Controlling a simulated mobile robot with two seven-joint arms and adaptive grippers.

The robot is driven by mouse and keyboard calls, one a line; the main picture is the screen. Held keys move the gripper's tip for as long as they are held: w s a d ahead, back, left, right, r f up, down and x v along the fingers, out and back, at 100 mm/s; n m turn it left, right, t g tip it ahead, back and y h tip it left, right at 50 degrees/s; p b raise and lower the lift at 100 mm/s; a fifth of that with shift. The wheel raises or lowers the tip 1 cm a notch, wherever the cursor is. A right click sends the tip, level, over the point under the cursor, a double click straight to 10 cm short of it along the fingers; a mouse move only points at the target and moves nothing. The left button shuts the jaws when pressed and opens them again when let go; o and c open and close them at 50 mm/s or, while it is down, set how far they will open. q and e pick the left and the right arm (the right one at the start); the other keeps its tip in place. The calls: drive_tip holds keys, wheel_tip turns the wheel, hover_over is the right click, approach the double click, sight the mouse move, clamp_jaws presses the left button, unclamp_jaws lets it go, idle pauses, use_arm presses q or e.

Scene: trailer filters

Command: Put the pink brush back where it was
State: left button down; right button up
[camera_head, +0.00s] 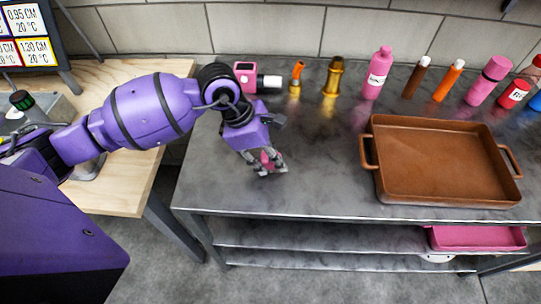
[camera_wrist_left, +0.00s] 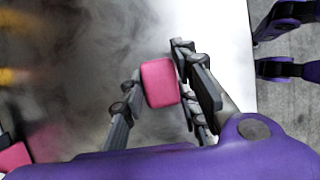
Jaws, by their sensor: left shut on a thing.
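My left gripper (camera_head: 268,168) is above the near left part of the dark metal table (camera_head: 315,165), pointing down. It is shut on a small pink object, which looks like the pink brush (camera_head: 265,158); only a little of it shows between the fingers. In the left wrist view the pink brush (camera_wrist_left: 160,83) shows as a rounded pink block between the fingers of the left gripper (camera_wrist_left: 155,90). Its bristles cannot be made out. Whether it touches the table is unclear. My right gripper is not in view.
Along the back of the table stand a pink and black device (camera_head: 246,76), brass fittings (camera_head: 333,78), a pink bottle (camera_head: 377,74) and several other bottles. A brown tray (camera_head: 440,205) fills the right side. A pink tray (camera_head: 478,239) is on the shelf below. The table's middle is clear.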

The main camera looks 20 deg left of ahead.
use_arm(q)
drive_tip(key=shift+f, duration=0.2)
drive_tip(key=c, duration=1.4)
unclamp_jaws()
drive_tip(key=shift+o, duration=0.2)
drive_tip(key=shift+r, duration=0.3)
drive_tip(key=v, duration=1.1)
drive_tip(key=shift+r, duration=0.35)
drive_tip(key=shift+a, duration=0.15)
